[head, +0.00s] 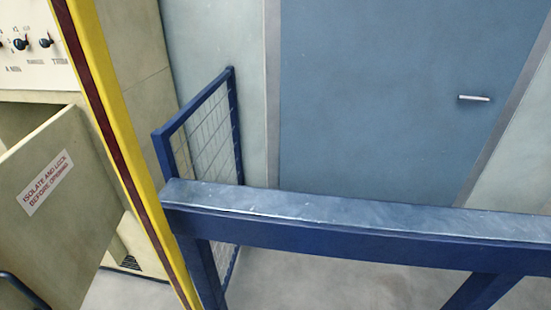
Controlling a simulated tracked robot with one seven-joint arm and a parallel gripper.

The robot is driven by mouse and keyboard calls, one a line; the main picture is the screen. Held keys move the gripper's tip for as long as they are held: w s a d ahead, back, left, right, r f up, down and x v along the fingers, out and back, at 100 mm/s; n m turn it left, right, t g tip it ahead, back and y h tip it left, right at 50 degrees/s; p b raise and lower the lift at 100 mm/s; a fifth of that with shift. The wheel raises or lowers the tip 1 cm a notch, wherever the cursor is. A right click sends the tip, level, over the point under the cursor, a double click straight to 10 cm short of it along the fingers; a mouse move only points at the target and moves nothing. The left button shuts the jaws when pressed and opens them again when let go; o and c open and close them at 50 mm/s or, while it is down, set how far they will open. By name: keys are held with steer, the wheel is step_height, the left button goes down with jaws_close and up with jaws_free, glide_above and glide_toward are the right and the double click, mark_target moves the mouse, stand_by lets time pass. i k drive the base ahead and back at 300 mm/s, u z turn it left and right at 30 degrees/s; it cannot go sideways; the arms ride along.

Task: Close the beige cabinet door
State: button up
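The beige cabinet door (75,205) stands open at the left of the head view. It swings out from the beige cabinet (130,60) and carries a white label with red letters reading "ISOLATE AND LOCK BEFORE OPENING". A dark gap shows above and behind the door at the far left. A dark blue curved bar (22,290), perhaps a handle, shows at the lower left corner. The door's left part is cut off by the picture edge. My gripper is not in view.
A yellow and dark red post (115,130) stands in front of the cabinet and door. A blue rail (350,225) crosses the middle and right. A blue mesh panel (212,135) stands behind the post. A blue-grey door (390,100) is at the back. Grey floor (330,285) shows below the rail.

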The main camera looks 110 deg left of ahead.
mark_target(61, 211)
steer(key=u, duration=0.5)
steer(key=i, duration=0.15)
steer(key=u, duration=4.6)
steer(key=i, duration=0.6)
steer(key=z, duration=0.2)
